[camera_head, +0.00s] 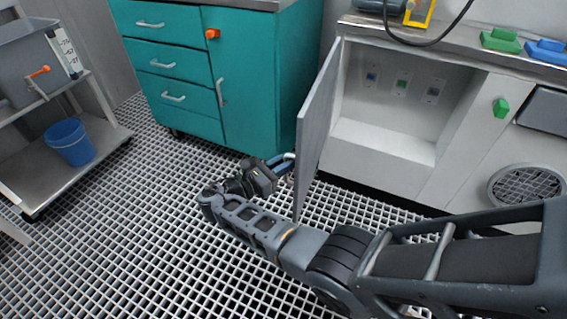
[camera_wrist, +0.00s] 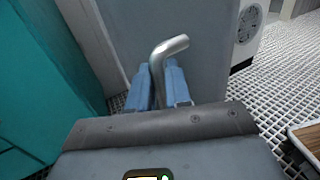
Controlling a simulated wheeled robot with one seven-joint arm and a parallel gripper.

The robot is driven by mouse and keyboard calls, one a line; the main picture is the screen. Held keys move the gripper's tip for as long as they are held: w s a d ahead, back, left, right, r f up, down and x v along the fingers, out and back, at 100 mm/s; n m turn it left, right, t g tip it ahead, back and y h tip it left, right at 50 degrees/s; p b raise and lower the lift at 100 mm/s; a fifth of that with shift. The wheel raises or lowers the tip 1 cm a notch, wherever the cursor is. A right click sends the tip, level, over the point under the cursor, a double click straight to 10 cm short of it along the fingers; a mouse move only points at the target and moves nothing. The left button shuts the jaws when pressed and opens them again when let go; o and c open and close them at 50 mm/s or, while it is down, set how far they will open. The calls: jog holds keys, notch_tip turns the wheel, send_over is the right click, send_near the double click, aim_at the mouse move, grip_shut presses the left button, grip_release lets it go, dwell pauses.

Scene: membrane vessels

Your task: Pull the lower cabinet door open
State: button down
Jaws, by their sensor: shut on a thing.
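The lower cabinet door (camera_head: 318,125) is a grey panel standing wide open, swung out from the left side of the white cabinet (camera_head: 380,152). In the wrist view the door face (camera_wrist: 205,75) fills the middle. My gripper (camera_head: 285,163) is at the door's outer face, low down. In the wrist view my gripper (camera_wrist: 158,84) has its two blue fingers shut around the bent metal door handle (camera_wrist: 170,47). The handle's upper bend shows above the fingers; its lower part is hidden between them.
A teal drawer cabinet (camera_head: 180,60) stands just left of the door, close to my gripper. A grey cart (camera_head: 95,150) with a blue bucket (camera_head: 69,142) is at the far left. The grated floor (camera_head: 130,240) is clear at the front left. Several sockets show inside the open cabinet.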

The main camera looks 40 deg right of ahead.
jog(key=shift+d+r, duration=0.1)
jog(key=shift+d, duration=0.3)
jog(key=c, duration=1.2)
grip_release()
jog(key=shift+d, duration=0.1)
jog(key=shift+c, duration=0.2)
jog(key=a, duration=0.8)
jog(key=shift+w, duration=0.45)
